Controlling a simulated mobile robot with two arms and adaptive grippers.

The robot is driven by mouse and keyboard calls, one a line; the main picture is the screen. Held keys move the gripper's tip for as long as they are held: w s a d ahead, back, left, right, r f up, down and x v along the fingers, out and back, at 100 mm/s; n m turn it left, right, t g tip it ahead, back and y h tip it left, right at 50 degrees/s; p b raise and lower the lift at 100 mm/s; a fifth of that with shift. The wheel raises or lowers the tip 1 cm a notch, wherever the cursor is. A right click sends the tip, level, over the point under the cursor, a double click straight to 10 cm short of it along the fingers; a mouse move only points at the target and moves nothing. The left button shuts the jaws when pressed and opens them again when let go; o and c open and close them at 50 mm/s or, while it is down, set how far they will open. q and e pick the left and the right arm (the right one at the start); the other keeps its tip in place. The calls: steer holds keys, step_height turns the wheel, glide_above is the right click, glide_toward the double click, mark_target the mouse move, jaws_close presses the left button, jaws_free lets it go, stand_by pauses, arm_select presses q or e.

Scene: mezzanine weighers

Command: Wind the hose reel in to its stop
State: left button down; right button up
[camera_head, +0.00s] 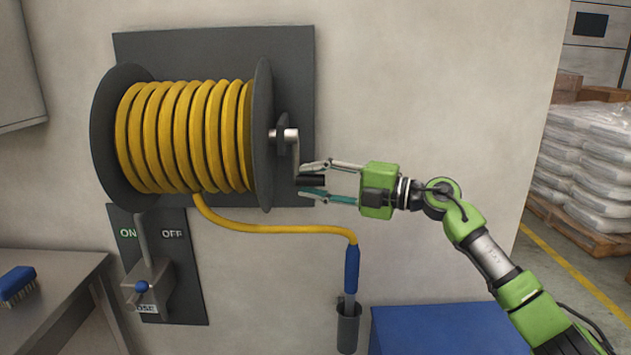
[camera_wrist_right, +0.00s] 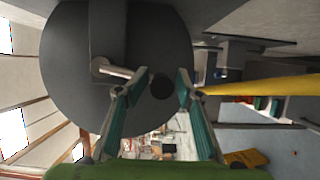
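The hose reel (camera_head: 265,100) is a dark drum on a wall plate, with several turns of yellow hose (camera_head: 185,135). Its silver crank (camera_head: 294,150) hangs down from the hub on the right side and ends in a black handle (camera_head: 310,181). My right gripper (camera_head: 312,180) is open, with one finger above the handle and one below. In the right wrist view, the round handle end (camera_wrist_right: 161,85) sits between the open fingertips, with a gap on each side. The hose's free end drops to a blue nozzle (camera_head: 351,270) in a grey holder (camera_head: 348,328). My left gripper is not in view.
Below the reel is an ON/OFF panel (camera_head: 190,265) with a lever valve (camera_head: 148,285). A blue brush (camera_head: 17,286) lies on a metal table (camera_head: 60,275) at left. A blue box (camera_head: 440,330) stands below my right arm. Stacked bags (camera_head: 590,150) are at far right.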

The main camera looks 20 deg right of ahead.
steer(key=shift+a, duration=0.2)
steer(key=shift+s+d+f, duration=0.1)
steer(key=shift+s+d, duration=0.05)
steer(key=shift+d, duration=0.05)
steer(key=v, duration=1.1)
steer(key=shift+d, duration=0.35)
steer(key=shift+s, duration=0.1)
